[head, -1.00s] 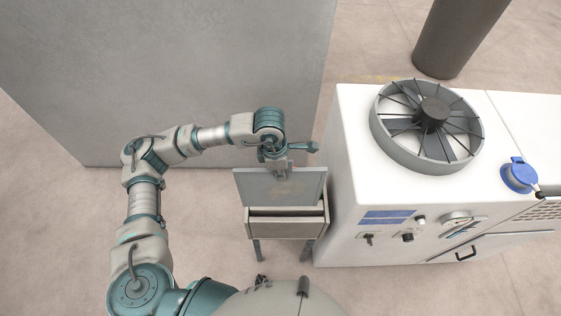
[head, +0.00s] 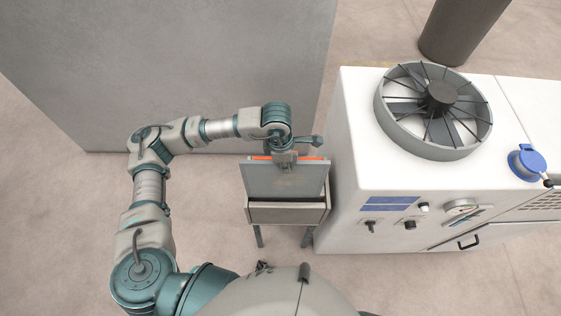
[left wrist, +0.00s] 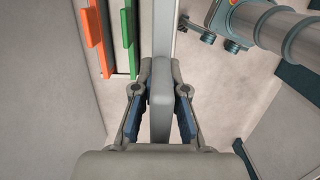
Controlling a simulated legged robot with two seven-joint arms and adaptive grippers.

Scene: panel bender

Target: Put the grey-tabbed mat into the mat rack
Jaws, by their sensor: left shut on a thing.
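The grey-tabbed mat (head: 270,180) is a flat grey panel standing roughly upright at the mat rack in the head view. The mat rack (head: 287,214) is a beige box on dark legs. My left gripper (head: 287,160) is at the mat's top edge. In the left wrist view, my left gripper (left wrist: 161,72) is shut on the grey tab (left wrist: 160,105), with a finger on each side. The mat hides much of the rack's opening, and I cannot tell how deep its lower edge sits.
An orange-tabbed mat (left wrist: 93,42) and a green-tabbed mat (left wrist: 129,38) stand beside the held mat in the left wrist view. A white machine (head: 350,170) with a round fan (head: 433,110) stands close on the right. A grey wall panel (head: 170,70) is behind my arm.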

